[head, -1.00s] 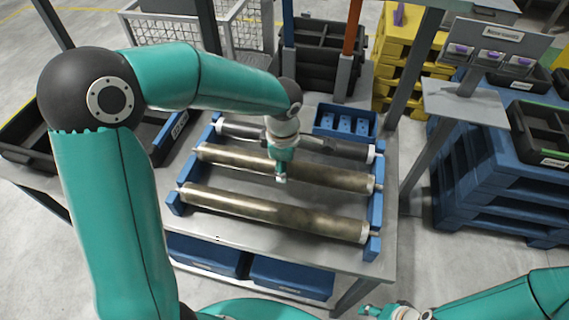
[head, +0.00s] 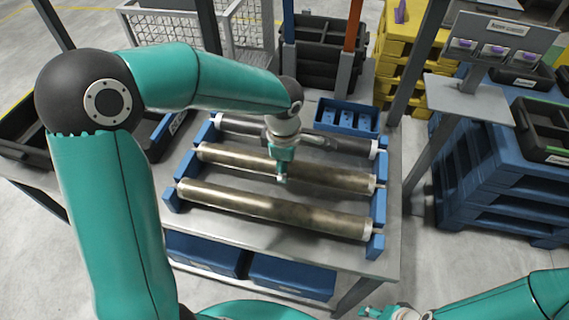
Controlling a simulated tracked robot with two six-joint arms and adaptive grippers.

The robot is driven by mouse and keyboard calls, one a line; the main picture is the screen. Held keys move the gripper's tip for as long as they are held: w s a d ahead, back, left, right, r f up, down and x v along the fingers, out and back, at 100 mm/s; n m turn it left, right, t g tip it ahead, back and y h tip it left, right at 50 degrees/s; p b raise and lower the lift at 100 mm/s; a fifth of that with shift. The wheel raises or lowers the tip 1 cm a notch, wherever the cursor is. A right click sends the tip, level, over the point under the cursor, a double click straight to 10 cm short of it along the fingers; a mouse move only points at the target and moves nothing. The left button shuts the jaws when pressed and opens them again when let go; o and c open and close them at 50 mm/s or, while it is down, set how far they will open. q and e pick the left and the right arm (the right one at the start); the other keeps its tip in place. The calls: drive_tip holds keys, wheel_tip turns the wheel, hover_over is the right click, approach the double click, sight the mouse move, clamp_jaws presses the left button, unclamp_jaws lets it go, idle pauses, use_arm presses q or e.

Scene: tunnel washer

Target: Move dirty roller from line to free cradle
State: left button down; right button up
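Three rollers lie across a rack with blue side rails (head: 379,205) on a grey table. The front roller (head: 270,208) and the middle roller (head: 235,159) are brownish and stained, with pale end caps. The back roller (head: 345,146) is dark grey with white ends, partly hidden by my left arm. My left gripper (head: 281,177) points down at the middle roller, near its centre; I cannot tell whether it touches it or how far its fingers are apart. My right gripper (head: 372,311) is at the bottom edge, away from the rollers; its fingers are too small to read.
A blue compartment tray (head: 347,117) stands behind the rack. Blue bins (head: 290,277) sit under the table. A grey post with a label panel (head: 495,40) and blue pallets (head: 500,190) stand right. A wire basket (head: 240,35) and dark crates (head: 325,50) are behind.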

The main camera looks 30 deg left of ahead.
use_arm(q)
drive_tip(key=shift+r, duration=0.1)
idle(0.3)
drive_tip(key=shift+c, duration=2)
unclamp_jaws()
